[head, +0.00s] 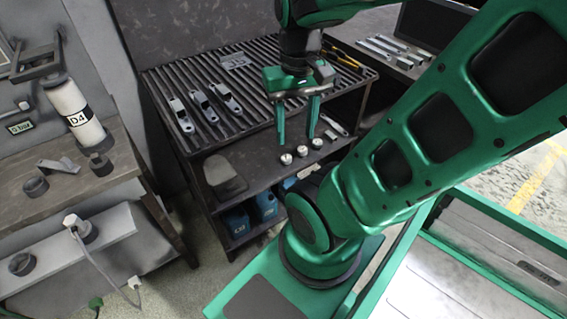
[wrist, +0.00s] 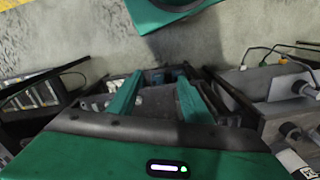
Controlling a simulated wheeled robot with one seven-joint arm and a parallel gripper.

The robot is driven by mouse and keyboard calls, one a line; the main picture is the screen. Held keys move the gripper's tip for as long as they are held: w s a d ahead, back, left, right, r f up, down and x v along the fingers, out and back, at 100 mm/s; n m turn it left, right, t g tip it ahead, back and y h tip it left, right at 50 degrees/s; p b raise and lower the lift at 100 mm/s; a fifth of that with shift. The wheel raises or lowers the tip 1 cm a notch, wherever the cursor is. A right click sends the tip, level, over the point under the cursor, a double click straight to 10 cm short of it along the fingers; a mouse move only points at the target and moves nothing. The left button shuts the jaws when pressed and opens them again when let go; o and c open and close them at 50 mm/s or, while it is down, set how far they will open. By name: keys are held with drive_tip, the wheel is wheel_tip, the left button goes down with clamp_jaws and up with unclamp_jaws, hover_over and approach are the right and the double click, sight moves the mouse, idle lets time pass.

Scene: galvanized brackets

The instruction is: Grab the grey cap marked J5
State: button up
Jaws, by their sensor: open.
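Three small round caps with pale tops stand in a row on the dark shelf top below the slatted rack: a left cap (head: 286,158), a middle cap (head: 302,151) and a right cap (head: 317,143). Their markings are too small to read, so I cannot tell which is J5. My gripper (head: 297,139) points down just above and behind this row in the head view, fingers apart with nothing between them. In the wrist view my gripper (wrist: 159,80) also shows two spread green fingers. I cannot make out the caps there.
The slatted rack (head: 180,78) holds several metal brackets. A grey block (head: 225,176) lies left of the caps, and a bracket (head: 334,124) lies to their right. Blue bins (head: 266,205) stand on the shelf below. A left bench (head: 115,165) carries a cylinder marked D4 (head: 70,103) and dark round pieces.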

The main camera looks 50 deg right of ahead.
drive_tip(key=w+d+f+m+g+y, duration=0.1)
drive_tip(key=w+d+f+m, duration=0.35)
drive_tip(key=d, duration=0.25)
drive_tip(key=m+t+y, duration=0.4)
drive_tip(key=m+t, duration=1)
drive_tip(key=m, duration=0.8)
approach(287, 157)
drive_tip(key=x, duration=1)
drive_tip(key=shift+f, duration=0.4)
drive_tip(key=shift+c, duration=0.3)
drive_tip(key=c, duration=0.8)
